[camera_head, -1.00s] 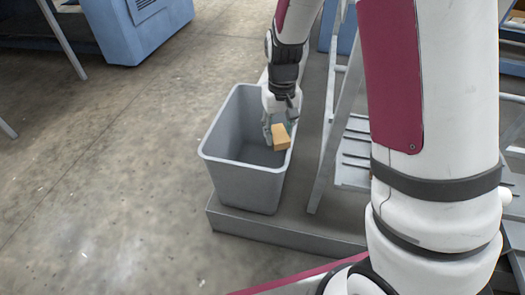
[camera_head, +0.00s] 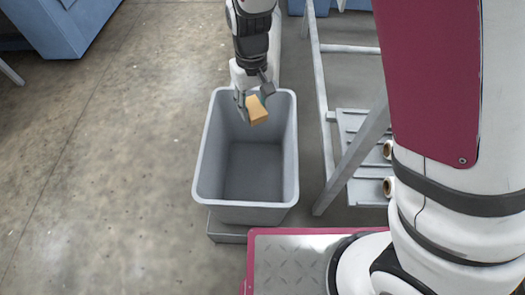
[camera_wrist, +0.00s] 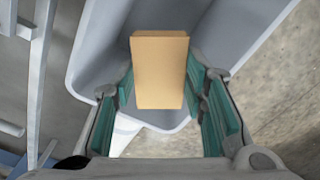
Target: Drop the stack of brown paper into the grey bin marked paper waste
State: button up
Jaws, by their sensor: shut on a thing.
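The stack of brown paper (camera_head: 257,110) is a small tan block, held slightly tilted over the far part of the grey bin (camera_head: 196,165). My gripper (camera_head: 256,97) is shut on it; the wrist view shows the stack (camera_wrist: 160,70) between the two green-padded fingers (camera_wrist: 162,108). In the head view the bin is open and its visible floor looks empty. No marking on the bin is readable. The bin's grey wall and rim also show behind the stack in the wrist view (camera_wrist: 226,30).
A grey metal frame (camera_head: 322,85) with slatted shelves stands right of the bin, with rolls (camera_head: 388,188) on it. A blue machine (camera_head: 62,25) is at the upper left. The concrete floor left of the bin is clear.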

jog(key=shift+w+d+f+b, duration=0.1)
jog(key=shift+f+b, duration=0.25)
jog(key=shift+f, duration=0.15)
notch_tip(320, 180, down, 5)
jog(key=b, duration=0.4)
jog(key=o, duration=1)
jog(key=shift+o, duration=0.2)
notch_tip(320, 180, up, 12)
jog(key=shift+r, duration=0.1)
